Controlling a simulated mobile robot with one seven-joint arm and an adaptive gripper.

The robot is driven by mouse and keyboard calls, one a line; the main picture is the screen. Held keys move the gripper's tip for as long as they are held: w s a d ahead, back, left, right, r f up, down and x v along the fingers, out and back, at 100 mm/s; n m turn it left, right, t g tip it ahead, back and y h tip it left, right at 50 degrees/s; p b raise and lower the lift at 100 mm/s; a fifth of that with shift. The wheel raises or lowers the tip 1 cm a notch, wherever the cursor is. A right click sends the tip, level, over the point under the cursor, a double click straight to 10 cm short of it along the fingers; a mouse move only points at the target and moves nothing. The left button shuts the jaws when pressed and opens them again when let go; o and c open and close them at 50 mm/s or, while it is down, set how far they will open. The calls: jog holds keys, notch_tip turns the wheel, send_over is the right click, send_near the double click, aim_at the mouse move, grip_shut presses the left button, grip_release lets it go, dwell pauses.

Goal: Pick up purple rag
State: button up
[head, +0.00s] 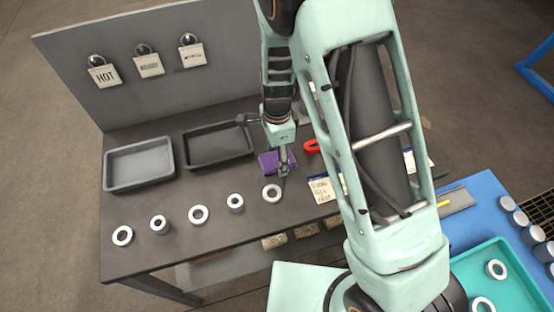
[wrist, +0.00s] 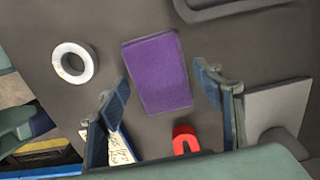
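The purple rag (wrist: 157,73) lies flat on the dark table as a folded rectangle, in the upper middle of the wrist view. In the head view the rag (head: 268,162) is partly hidden behind my gripper (head: 285,168). In the wrist view my gripper (wrist: 163,95) is open. Its two fingers stand apart, one to the left and one to the right of the rag's lower part. Nothing is held between them. I cannot tell how high the fingertips are above the table.
A metal ring (head: 271,193) lies close to the rag, with several more along the table's front (head: 180,250). A red horseshoe-shaped piece (wrist: 185,139) lies near the rag. A black tray (head: 217,158) and a grey tray (head: 139,184) stand to the left. A tag board (head: 150,95) rises behind.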

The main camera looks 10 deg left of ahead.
aim_at(277, 158)
jog(key=c, duration=0.9)
jog(key=shift+r, duration=0.1)
jog(key=shift+r, duration=0.5)
notch_tip(277, 158, up, 2)
jog(key=shift+r, duration=0.1)
jog(key=s+d+r, duration=0.8)
jog(key=s+r, duration=0.1)
jog(key=s, duration=0.2)
jog(key=shift+s+d+r, duration=0.15)
jog(key=shift+d+r, duration=0.05)
jog(key=shift+r, duration=0.15)
